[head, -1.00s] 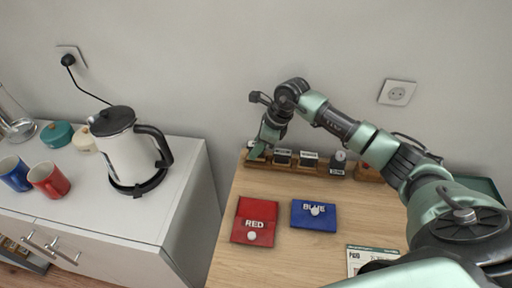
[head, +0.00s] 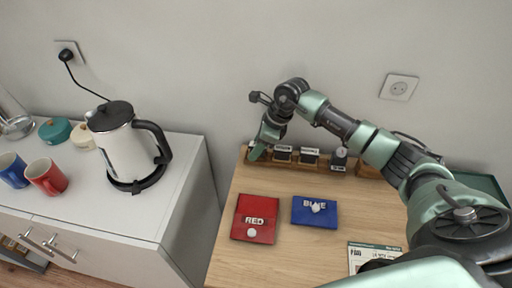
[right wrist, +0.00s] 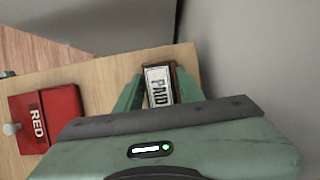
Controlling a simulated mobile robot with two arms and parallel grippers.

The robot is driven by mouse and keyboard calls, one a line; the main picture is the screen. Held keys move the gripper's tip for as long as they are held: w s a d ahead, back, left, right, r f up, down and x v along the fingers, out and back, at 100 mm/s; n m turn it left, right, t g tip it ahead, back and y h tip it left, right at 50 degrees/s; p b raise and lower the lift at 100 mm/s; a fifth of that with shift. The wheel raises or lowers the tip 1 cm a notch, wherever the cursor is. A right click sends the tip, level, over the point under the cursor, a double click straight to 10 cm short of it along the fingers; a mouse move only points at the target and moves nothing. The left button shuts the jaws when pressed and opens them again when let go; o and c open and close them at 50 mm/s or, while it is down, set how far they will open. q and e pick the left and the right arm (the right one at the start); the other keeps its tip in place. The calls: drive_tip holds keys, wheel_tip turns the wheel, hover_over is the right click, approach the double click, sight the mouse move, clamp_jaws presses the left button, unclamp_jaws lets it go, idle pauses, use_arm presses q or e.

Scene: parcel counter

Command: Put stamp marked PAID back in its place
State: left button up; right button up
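The stamp marked PAID (right wrist: 158,86) shows its white label in the right wrist view, with a brown border around it. My right gripper (right wrist: 160,90) has one green finger along each side of the stamp, with no clear gap on either side. In the head view my right gripper (head: 257,152) is at the left end of the wooden stamp rack (head: 290,168). There the gripper hides the stamp, and I cannot tell how deep it sits in the rack. My left gripper is not in view.
Other stamps (head: 309,156) stand in the rack just right of the gripper. A printed sheet (head: 366,253) lies at the front right. A wall is behind the rack.

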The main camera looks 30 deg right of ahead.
drive_tip(key=shift+r, duration=0.1)
drive_tip(key=shift+p+v, duration=1.5)
drive_tip(key=shift+v, duration=1.05)
drive_tip(key=o, duration=0.6)
drive_tip(key=shift+b+v, duration=0.8)
drive_tip(key=shift+v, duration=3.05)
